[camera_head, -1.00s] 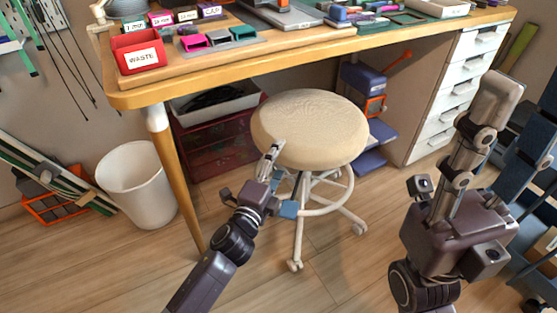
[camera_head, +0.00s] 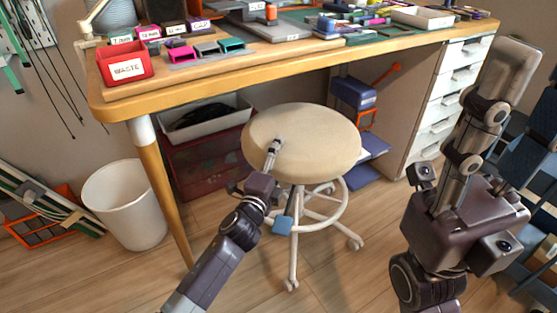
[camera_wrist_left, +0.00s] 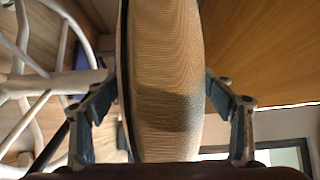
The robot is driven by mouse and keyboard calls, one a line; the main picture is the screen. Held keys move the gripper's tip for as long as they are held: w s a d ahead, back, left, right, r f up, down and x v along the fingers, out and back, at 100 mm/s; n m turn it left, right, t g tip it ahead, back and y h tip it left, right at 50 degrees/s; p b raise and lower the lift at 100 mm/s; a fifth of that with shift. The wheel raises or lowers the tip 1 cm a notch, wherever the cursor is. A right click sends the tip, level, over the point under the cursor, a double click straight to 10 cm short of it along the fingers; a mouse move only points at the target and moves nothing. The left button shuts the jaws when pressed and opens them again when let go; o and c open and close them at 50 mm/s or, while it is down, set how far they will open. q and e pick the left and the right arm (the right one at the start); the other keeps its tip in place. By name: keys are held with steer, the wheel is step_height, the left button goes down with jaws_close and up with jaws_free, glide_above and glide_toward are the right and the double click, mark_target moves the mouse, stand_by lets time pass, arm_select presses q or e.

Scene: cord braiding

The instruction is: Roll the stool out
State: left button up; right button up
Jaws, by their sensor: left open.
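The stool (camera_head: 310,140) has a round cream seat, a white column, a foot ring and casters, and stands upright at the desk's front, its back part under the desk edge. My left gripper (camera_head: 278,186) is at the seat's near left rim, one finger over the top and the other below. In the left wrist view the seat (camera_wrist_left: 165,80) stands between the open fingers (camera_wrist_left: 161,88); the jaws are not closed on it. Contact with either face is unclear. My right gripper (camera_head: 468,165) is raised at the right, away from the stool; its jaw opening is unclear.
White drawers (camera_head: 455,85) are at the right. The floor (camera_head: 340,270) in front is clear.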

arm_select(q)
steer(key=shift+c, duration=0.5)
jaws_close()
steer(key=shift+s, duration=0.15)
